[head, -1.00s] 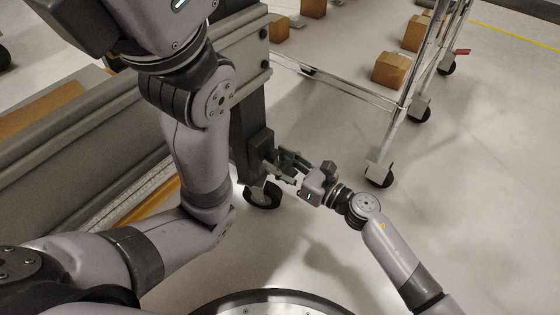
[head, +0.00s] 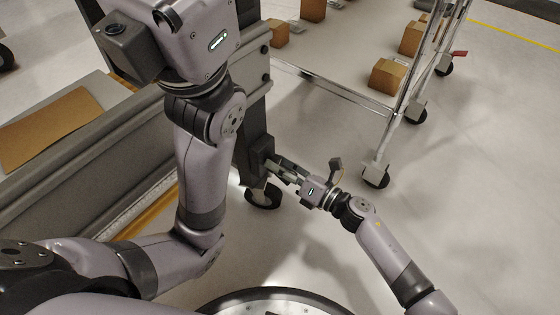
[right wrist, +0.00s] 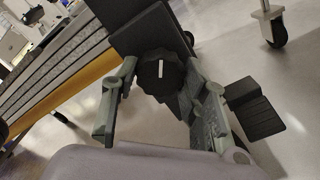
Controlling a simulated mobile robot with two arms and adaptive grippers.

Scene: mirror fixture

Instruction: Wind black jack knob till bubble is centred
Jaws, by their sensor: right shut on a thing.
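The black jack knob (right wrist: 160,72) sits at the bottom of a dark upright post (head: 255,130), and a white line marks its face. My right gripper (head: 279,166) reaches it from the right. In the right wrist view the green-grey fingers of this gripper (right wrist: 161,78) are shut on opposite sides of the knob. In the head view the knob is too small and covered to make out. My left arm rises in the foreground, with its gripper fingers out of view. No bubble level can be seen.
A black caster wheel (head: 263,195) stands just below the post. A grey beam (head: 110,165) runs along the left. A wheeled metal rack (head: 385,115) with cardboard boxes (head: 388,75) stands behind at the right. The floor at right is clear.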

